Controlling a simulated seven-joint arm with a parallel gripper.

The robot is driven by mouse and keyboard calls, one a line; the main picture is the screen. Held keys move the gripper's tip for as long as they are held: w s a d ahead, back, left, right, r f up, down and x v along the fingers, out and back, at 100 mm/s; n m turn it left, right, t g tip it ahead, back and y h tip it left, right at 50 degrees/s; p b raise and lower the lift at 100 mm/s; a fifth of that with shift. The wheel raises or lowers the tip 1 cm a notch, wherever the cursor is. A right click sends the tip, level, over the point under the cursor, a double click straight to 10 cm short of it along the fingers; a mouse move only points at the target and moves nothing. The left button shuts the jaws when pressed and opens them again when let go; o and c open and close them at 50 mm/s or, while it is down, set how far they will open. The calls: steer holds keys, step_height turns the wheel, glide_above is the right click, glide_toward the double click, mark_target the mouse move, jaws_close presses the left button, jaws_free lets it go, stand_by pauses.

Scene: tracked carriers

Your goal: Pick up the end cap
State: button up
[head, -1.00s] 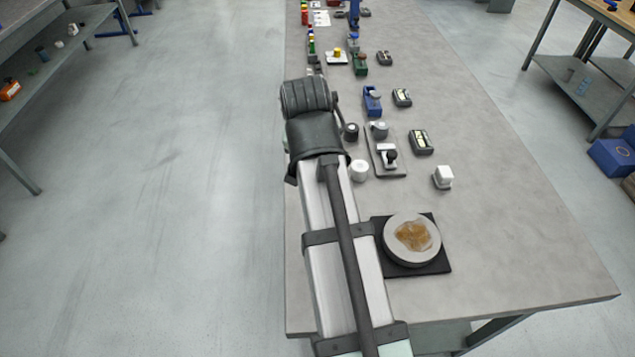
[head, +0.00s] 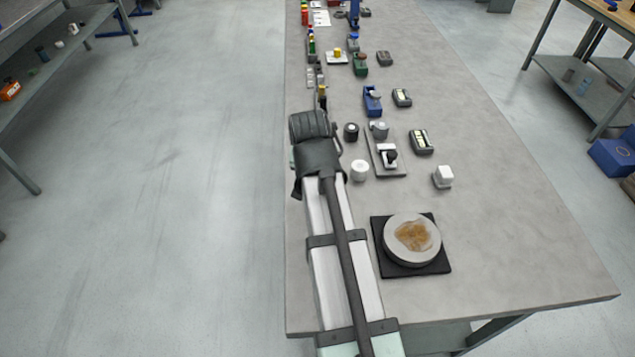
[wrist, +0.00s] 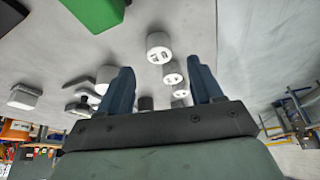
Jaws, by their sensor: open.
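My gripper (wrist: 161,64) is open in the wrist view, its two blue fingers apart with nothing held between them. A grey-white cylinder with dark marks on its end (wrist: 159,46) shows just beyond the fingertips, roughly centred. A similar cylinder (wrist: 172,73) and a smaller one (wrist: 180,92) show farther off in the gap. I cannot tell which piece is the end cap. In the head view, my arm hides the gripper; a white round piece (head: 359,170) and a black round piece (head: 351,131) stand right of the arm.
A green block (wrist: 95,12) is near the upper left of the wrist view. On the table (head: 500,240) are a round plate on a black base (head: 412,240), a white block (head: 442,177) and a grey stand (head: 388,160). The table's left edge runs beside my arm.

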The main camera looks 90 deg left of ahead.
steer(key=shift+x, duration=2.4)
steer(key=shift+d, duration=0.15)
steer(key=c, duration=1.1)
